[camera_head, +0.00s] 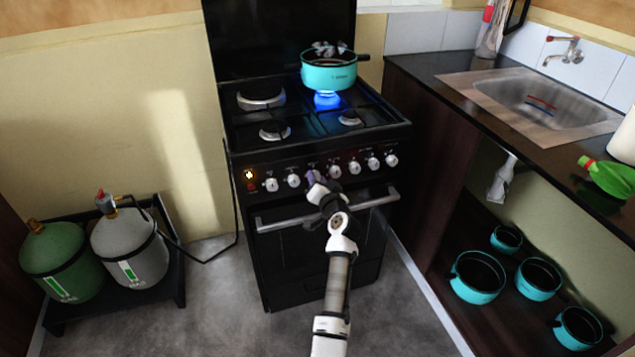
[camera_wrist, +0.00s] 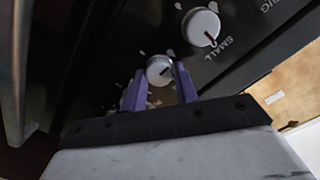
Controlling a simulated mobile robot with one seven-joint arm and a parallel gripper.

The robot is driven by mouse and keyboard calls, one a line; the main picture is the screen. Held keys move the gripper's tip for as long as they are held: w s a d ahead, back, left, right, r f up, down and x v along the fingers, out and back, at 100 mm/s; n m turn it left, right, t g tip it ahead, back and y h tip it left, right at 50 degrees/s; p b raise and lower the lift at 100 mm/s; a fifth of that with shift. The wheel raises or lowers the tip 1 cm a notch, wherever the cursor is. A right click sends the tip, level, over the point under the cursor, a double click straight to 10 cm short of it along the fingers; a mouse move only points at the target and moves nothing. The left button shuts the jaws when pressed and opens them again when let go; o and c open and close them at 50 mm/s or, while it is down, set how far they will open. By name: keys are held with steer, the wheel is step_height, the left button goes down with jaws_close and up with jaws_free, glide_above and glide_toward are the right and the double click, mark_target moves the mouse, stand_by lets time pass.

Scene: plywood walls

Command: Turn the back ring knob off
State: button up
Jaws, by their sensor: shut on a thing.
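A turquoise pot (camera_head: 330,72) stands on the stove's back right ring, with a blue flame (camera_head: 327,99) lit under it. A row of white knobs runs along the front of the black stove (camera_head: 320,152). My gripper (camera_head: 313,178) is at the third knob from the left. In the wrist view, its purple fingers (camera_wrist: 160,88) are shut around a white knob (camera_wrist: 160,70), one on each side. Another white knob (camera_wrist: 201,27), with the word SMALL beside it, is free. In the head view my fingers mostly hide the held knob.
The oven handle (camera_head: 380,200) runs just below the knobs, close to my wrist. Two gas cylinders (camera_head: 128,245) stand on the left. A counter with a sink (camera_head: 545,98) is on the right, with several turquoise pots (camera_head: 478,275) on the shelf below. The floor before the stove is clear.

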steer(key=shift+d+f+m+y+p, duration=0.1)
steer(key=shift+m+y+p, duration=0.25)
steer(key=shift+m, duration=2.4)
steer(key=shift+f+m+y+p, duration=0.1)
steer(key=shift+m+p, duration=0.4)
steer(key=shift+m, duration=2.2)
steer(key=shift+d+f+m+y+p, duration=0.1)
steer(key=shift+m+y+p, duration=0.25)
steer(key=shift+m, duration=2.4)
steer(key=o, duration=1)
steer(key=b+v, duration=0.1)
steer(key=v, duration=1.2)
steer(key=shift+s, duration=0.35)
